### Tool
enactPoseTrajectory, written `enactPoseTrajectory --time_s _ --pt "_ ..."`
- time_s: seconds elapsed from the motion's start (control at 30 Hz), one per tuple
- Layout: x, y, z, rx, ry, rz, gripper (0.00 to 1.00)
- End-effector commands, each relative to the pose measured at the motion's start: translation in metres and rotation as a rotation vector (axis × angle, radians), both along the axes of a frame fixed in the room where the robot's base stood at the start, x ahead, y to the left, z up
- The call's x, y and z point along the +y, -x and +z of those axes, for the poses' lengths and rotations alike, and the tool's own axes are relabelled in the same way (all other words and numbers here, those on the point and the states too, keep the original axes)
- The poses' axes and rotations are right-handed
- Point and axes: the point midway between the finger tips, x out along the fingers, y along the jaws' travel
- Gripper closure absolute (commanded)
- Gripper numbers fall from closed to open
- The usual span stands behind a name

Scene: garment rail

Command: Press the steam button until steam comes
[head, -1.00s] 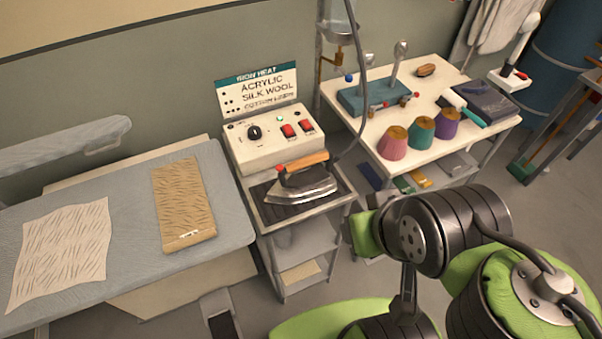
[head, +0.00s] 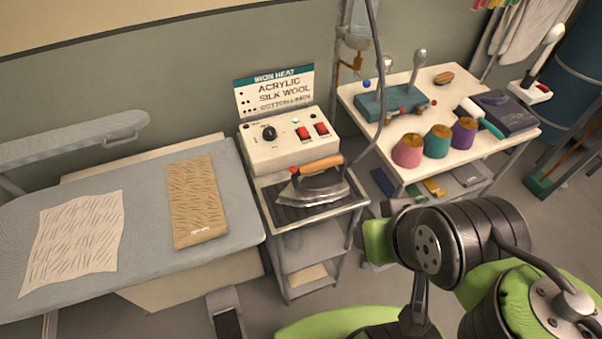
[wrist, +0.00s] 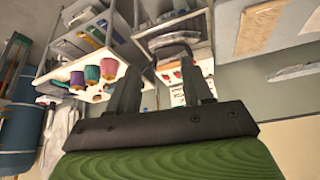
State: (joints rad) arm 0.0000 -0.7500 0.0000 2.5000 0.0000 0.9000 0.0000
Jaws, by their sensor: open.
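The steam iron (head: 322,191) has a wooden handle (head: 320,164) and a grey metal body. It rests on a dark plate on a small metal trolley. A small red button (head: 292,170) sits at the left end of the handle. In the wrist view the iron (wrist: 172,47) shows upside down beyond the fingers, and its button cannot be made out. My gripper (wrist: 160,66) is open and empty, with its two dark fingers apart and pointing towards the trolley. No steam is visible.
Behind the iron stands a white control box (head: 290,140) with a black dial and red switches. An ironing board (head: 145,210) with two cloths is at left. A side table (head: 415,155) with several thread cones is at right. A cord rises from the iron.

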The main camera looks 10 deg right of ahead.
Motion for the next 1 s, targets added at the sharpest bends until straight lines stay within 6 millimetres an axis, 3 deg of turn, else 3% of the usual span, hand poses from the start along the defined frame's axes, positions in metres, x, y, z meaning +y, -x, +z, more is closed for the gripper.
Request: enactPoseTrajectory --time_s 0.03,0.37,1.0 --pt "0.0 0.0 0.0 0.0 0.0 0.0 0.51" --pt "0.0 0.0 0.0 0.0 0.0 0.0 1.0" --pt "0.0 0.0 0.0 0.0 0.0 0.0 1.0"
